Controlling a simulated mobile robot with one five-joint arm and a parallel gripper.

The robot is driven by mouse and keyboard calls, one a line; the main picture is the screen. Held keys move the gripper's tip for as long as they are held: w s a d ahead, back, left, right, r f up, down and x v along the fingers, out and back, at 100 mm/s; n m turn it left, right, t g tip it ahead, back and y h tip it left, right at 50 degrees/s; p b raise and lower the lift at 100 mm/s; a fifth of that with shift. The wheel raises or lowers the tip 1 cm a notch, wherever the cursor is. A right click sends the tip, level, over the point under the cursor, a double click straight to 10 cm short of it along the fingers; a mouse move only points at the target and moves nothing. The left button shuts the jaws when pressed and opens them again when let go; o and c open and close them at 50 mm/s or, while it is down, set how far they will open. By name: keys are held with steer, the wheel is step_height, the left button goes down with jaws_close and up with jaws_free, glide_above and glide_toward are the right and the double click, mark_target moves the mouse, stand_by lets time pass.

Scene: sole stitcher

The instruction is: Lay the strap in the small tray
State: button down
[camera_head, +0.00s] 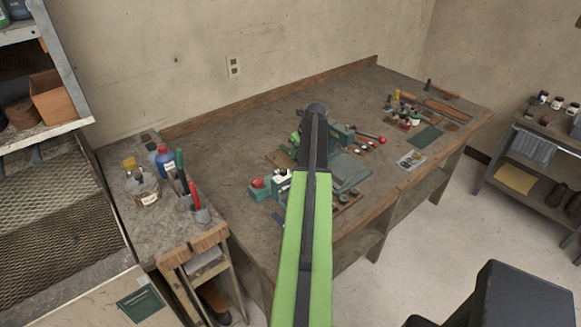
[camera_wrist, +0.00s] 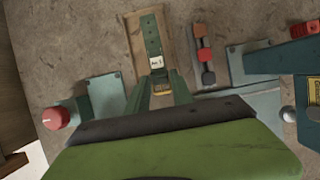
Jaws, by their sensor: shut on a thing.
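The strap (camera_wrist: 152,36) is a dark green strip with holes and a white tag in the wrist view. My gripper (camera_wrist: 160,78) is shut on its near end, with the two green fingers on either side. The strap reaches away from the fingers over the small tray (camera_wrist: 133,38), a shallow tan wooden one. The strap lines up with the tray's length. I cannot tell whether it touches the tray floor.
A red-knobbed green device (camera_wrist: 56,118) is left of the gripper. Red and black blocks (camera_wrist: 203,55) and green machine parts (camera_wrist: 250,68) are to the right. In the head view, tools and bottles crowd the workbench (camera_head: 225,130) around my arm; its back left is clear.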

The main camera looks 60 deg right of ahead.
mark_target(290, 164)
steer(key=w+f, duration=0.1)
steer(key=w+d+f+b, duration=0.1)
steer(key=w, duration=0.1)
step_height(290, 164, down, 4)
steer(key=b, duration=0.4)
steer(key=shift+f, duration=0.15)
steer(key=shift+r, duration=0.25)
steer(key=shift+f, duration=0.25)
steer(key=c, duration=1.4)
jaws_free()
steer(key=shift+r, duration=0.1)
